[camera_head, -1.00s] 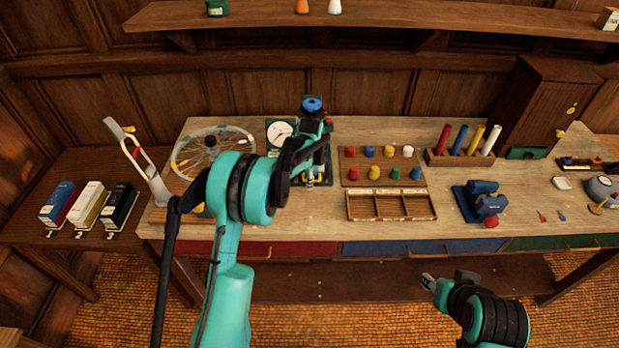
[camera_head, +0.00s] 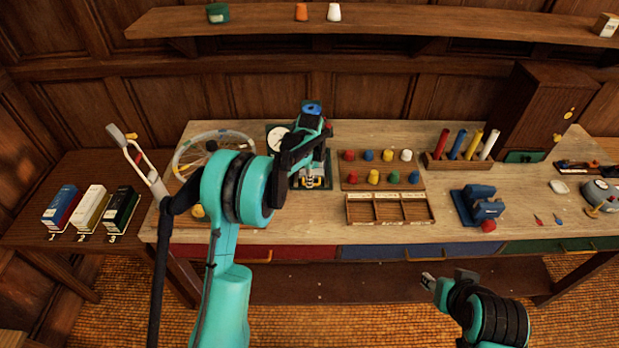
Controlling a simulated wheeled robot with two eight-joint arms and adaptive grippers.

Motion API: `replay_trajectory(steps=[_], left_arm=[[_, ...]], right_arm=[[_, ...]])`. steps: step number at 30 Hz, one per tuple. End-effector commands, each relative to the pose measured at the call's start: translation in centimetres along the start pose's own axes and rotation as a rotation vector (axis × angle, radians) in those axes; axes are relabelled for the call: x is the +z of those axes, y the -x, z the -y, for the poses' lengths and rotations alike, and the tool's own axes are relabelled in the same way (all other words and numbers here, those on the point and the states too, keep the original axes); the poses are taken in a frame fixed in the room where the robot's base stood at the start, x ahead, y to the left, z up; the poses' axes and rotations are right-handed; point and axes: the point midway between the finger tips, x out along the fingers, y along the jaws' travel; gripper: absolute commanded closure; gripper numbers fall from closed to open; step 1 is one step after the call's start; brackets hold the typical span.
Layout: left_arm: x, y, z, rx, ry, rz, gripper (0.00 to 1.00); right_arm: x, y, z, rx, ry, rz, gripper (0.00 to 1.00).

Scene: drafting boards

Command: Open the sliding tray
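A dark green device with a white dial (camera_head: 279,137) stands at the back of the workbench, left of the middle. My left arm covers much of it. My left gripper (camera_head: 312,181) is low in front of this device, over its base. A small yellow part shows there; I cannot tell whether the fingers touch it or whether they are open. No sliding tray is clearly separate from the device and arm. My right gripper (camera_head: 428,281) is in front of the bench, below its front edge, apart from everything; its finger gap is too small to judge.
A peg board (camera_head: 382,169) and a three-compartment wooden box (camera_head: 389,222) lie right of the device. A blue clamp-like tool (camera_head: 478,204) is farther right. Red, blue (camera_head: 430,249) and green drawers line the bench front. A spoked wheel (camera_head: 213,134) stands behind my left arm.

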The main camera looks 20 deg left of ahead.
Motion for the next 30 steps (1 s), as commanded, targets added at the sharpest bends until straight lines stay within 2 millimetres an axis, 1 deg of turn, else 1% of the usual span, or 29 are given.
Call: replay_trajectory(steps=[1, 3, 18, 30], left_arm=[[0.0, 0.6, 0.0, 0.0, 0.0, 0.0, 0.71], [0.0, 1.1, 0.0, 0.0, 0.0, 0.0, 0.71], [0.0, 4.6, 0.0, 0.0, 0.0, 0.0, 0.71], [0.0, 4.5, 0.0, 0.0, 0.0, 0.0, 0.71]], right_arm=[[-0.2, 0.3, 0.0, 0.0, 0.0, 0.0, 0.6], [-0.4, 0.5, 0.0, 0.0, 0.0, 0.0, 0.6], [-1.5, 2.1, 0.0, 0.0, 0.0, 0.0, 0.6], [-1.3, 1.8, 0.0, 0.0, 0.0, 0.0, 0.6]])
